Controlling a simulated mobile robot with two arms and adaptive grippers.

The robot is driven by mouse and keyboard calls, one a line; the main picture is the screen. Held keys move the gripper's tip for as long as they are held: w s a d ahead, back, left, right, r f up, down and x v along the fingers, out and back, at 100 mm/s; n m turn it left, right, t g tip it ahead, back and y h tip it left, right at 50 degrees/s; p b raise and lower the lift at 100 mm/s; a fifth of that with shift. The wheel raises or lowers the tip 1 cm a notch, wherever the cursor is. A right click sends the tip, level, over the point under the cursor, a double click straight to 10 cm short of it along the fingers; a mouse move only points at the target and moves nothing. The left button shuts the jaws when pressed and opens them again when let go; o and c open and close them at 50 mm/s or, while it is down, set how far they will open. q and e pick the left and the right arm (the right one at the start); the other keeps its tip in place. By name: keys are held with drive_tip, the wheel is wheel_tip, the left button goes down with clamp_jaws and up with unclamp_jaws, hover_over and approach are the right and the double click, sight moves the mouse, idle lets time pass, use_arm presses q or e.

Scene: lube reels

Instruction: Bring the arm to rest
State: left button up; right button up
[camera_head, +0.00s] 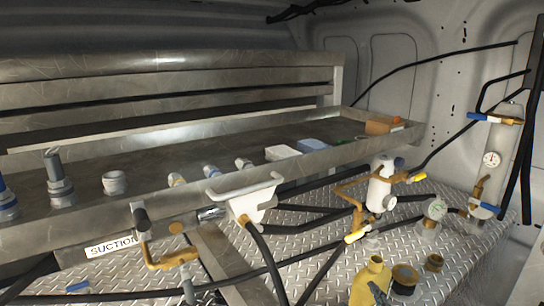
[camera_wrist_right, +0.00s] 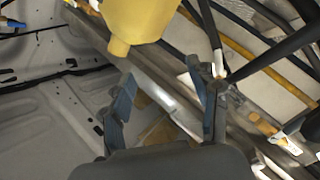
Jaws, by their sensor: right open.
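My right gripper (camera_wrist_right: 163,78) shows in the right wrist view, with its two dark blue-grey fingers spread apart. Nothing is held between the fingers; a metal rail and a brownish patch show in the gap behind them. A yellow rounded object (camera_wrist_right: 138,20) with a short neck hangs into the top of that view, close beyond the fingertips; I cannot tell how far away it is. Neither gripper shows clearly in the head view. My left gripper is not in view.
In the head view a metal tray bench (camera_head: 140,165) holds pipe fittings, and a white handled holder (camera_head: 250,197) hangs at its front. Valves with a white filter body (camera_head: 381,187) and black hoses cross the checkered floor (camera_head: 330,270). A yellow bottle (camera_head: 371,283) stands at the front.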

drive_tip(key=s+d+f+m+g+h, duration=0.1)
drive_tip(key=s+d+f+m+g, duration=0.15)
drive_tip(key=s+f+g, duration=0.35)
drive_tip(key=s+d+f+m+g+h, duration=0.1)
drive_tip(key=s+f+m+g, duration=0.2)
drive_tip(key=f, duration=0.5)
drive_tip(key=s+f+m+g+y, duration=0.1)
drive_tip(key=s+f+g, duration=0.25)
drive_tip(key=s, duration=0.45)
drive_tip(key=s+f+m+g+y, duration=0.15)
drive_tip(key=s+f, duration=0.25)
drive_tip(key=s, duration=0.4)
wheel_tip(320, 180, down, 25)
drive_tip(key=g, duration=0.2)
drive_tip(key=s+d+f+n+h, duration=0.1)
drive_tip(key=s+d+f, duration=0.1)
drive_tip(key=s+f, duration=1.5)
drive_tip(key=shift+s+g, duration=0.4)
